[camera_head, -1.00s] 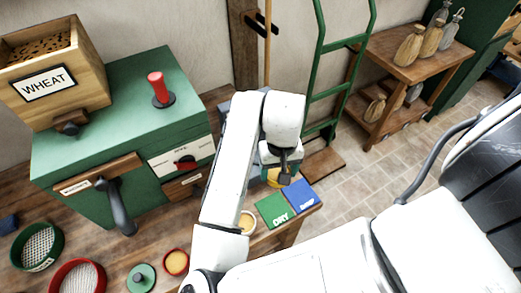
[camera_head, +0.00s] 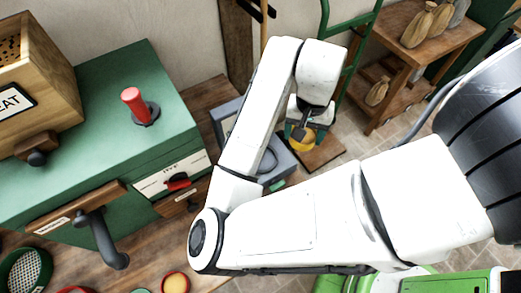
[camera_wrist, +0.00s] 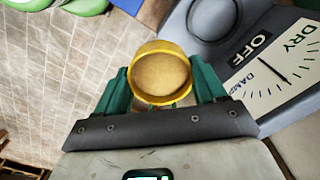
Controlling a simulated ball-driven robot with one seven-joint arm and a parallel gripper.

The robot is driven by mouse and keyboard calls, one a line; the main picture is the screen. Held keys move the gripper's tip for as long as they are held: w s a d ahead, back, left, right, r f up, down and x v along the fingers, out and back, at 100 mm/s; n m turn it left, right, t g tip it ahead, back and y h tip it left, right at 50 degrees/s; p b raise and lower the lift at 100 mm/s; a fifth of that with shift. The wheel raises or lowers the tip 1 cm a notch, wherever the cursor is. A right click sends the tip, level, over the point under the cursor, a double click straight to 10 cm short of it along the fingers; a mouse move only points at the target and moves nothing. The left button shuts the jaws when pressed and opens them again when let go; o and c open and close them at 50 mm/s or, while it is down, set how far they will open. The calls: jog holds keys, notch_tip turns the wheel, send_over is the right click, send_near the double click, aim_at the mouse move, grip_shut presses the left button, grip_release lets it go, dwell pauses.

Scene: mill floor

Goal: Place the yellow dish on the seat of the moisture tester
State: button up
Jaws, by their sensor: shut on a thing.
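The yellow dish (camera_wrist: 160,75) is round, with tan contents, and sits upright between the green fingers of my gripper (camera_wrist: 161,88). My gripper (camera_head: 301,134) is shut on the dish, which shows as a yellow patch (camera_head: 301,146) in the head view. The moisture tester (camera_wrist: 300,118) is grey, with a dial reading DRY, OFF and DAMP, at the right of the wrist view. Its dark round seat (camera_wrist: 213,16) lies up and right of the dish, apart from it in the picture and empty where visible. In the head view the tester (camera_head: 283,163) is partly hidden by my arm.
A green machine (camera_head: 110,110) with a red handle (camera_head: 135,100) and a wooden wheat hopper (camera_head: 45,75) stands at the left. A small red dish (camera_head: 175,284) is on the bench. A shelf with sacks (camera_head: 418,28) stands at the back right. Tiled floor lies beyond the bench.

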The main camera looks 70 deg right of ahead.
jog(key=w+a+f+b, duration=0.1)
jog(key=w+f, duration=0.1)
jog(key=w, duration=0.1)
jog(key=w+a+f+b, duration=0.1)
jog(key=w+f, duration=0.2)
jog(key=w+a+f+b, duration=0.1)
jog(key=w+f, duration=0.1)
jog(key=w, duration=0.1)
jog(key=shift+w+f, duration=0.1)
jog(key=shift+f, duration=0.2)
jog(key=shift+w+f, duration=0.2)
jog(key=shift+f, duration=0.05)
jog(key=shift+w+a+f, duration=0.1)
jog(key=shift+w+f, duration=0.05)
jog(key=shift+f, duration=1.5)
jog(key=shift+f+b, duration=0.1)
jog(key=shift+b, duration=0.25)
jog(key=shift+f, duration=0.15)
jog(key=o, duration=1.1)
jog(key=shift+r, duration=0.2)
